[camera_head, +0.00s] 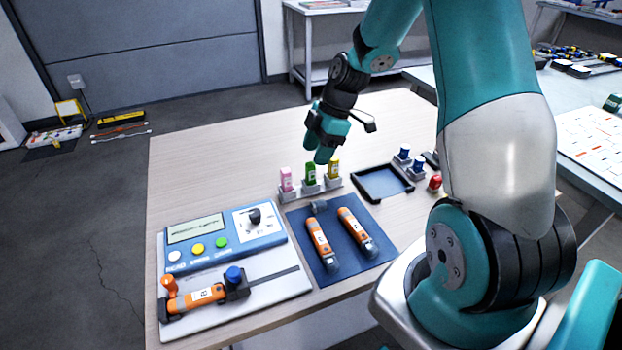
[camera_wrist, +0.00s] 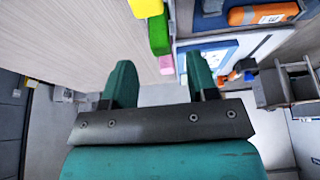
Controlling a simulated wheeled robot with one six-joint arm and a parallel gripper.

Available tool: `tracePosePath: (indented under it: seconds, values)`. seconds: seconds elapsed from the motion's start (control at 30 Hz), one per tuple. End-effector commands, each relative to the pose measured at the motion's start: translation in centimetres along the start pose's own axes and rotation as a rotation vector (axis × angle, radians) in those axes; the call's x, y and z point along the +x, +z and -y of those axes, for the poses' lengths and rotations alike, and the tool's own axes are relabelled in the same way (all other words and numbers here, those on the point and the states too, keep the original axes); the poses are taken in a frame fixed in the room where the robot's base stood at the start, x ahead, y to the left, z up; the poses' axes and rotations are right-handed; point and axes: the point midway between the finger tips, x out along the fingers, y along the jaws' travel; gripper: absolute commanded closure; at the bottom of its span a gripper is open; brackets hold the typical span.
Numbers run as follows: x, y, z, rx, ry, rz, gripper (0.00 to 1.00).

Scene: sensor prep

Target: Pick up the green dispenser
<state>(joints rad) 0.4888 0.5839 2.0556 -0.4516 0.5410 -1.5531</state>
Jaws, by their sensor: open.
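The green dispenser (camera_head: 310,174) stands upright in a small grey holder on the wooden table, between a pink dispenser (camera_head: 286,179) on its left and a yellow dispenser (camera_head: 333,168) on its right. In the wrist view the green dispenser (camera_wrist: 158,35) is at the top centre, between the yellow one (camera_wrist: 146,8) and the pink one (camera_wrist: 166,65). My gripper (camera_head: 322,155) is just above and behind the dispensers in the head view. In the wrist view my gripper (camera_wrist: 158,75) has its two teal fingers apart, with nothing held between them.
A blue mat (camera_head: 339,258) with two orange tools lies in front of the dispensers. A blue control panel (camera_head: 222,241) is at the left front. A dark tray (camera_head: 382,183) and small blue and red items are to the right. The table's back left is clear.

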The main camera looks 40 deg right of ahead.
Motion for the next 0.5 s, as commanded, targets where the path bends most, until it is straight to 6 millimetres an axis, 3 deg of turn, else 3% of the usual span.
tracePosePath:
  seconds: [0.23, 0.5]
  values:
    - [2.0, 0.0, 0.1, 0.001, -0.002, -0.001, 0.47]
    - [5.8, 0.1, 0.1, 0.001, -0.002, 0.000, 0.47]
